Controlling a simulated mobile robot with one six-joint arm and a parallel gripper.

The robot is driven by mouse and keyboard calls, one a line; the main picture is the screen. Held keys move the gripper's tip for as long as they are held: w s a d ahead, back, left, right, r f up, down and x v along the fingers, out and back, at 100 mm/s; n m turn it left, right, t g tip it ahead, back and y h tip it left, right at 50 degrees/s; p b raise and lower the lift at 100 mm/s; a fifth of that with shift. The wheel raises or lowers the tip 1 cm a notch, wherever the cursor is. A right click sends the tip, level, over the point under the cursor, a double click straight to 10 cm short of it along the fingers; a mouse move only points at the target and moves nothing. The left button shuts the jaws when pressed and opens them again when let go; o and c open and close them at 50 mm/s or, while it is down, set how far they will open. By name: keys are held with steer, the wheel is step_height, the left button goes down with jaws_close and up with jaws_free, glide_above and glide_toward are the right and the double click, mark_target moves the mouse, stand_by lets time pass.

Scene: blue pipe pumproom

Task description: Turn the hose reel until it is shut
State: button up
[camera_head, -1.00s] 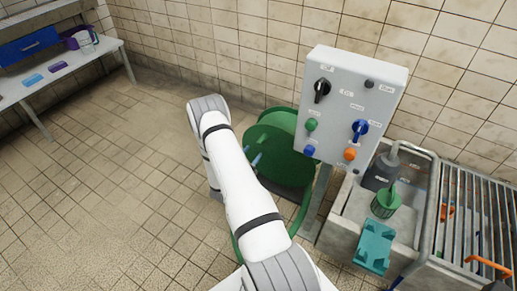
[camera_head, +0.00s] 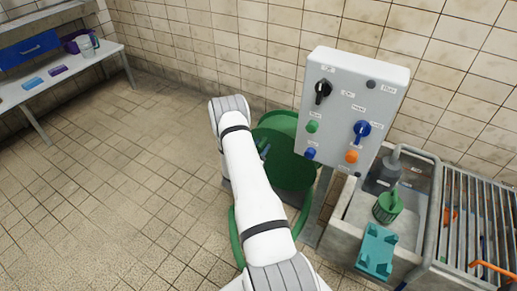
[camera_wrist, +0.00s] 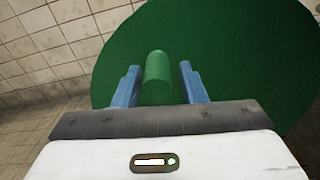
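The hose reel (camera_head: 293,168) is a green drum low by the wall, partly hidden behind my arm and the control panel. In the wrist view its green disc (camera_wrist: 235,50) fills the upper right. A rounded green handle (camera_wrist: 158,78) stands out from the disc. My gripper (camera_wrist: 159,66) has its two blue fingers on either side of this handle, with a visible gap on each side. The fingers are open and do not close on it. In the head view the blue fingers (camera_head: 265,152) show small in front of the reel.
A grey control panel (camera_head: 352,105) with knobs and buttons stands right of my arm, above the reel. A sink (camera_head: 352,225) with a green cup (camera_head: 388,207) and a teal block (camera_head: 376,250) is at the right. The tiled floor on the left is clear.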

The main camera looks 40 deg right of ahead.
steer(key=shift+s, duration=0.1)
jaws_close()
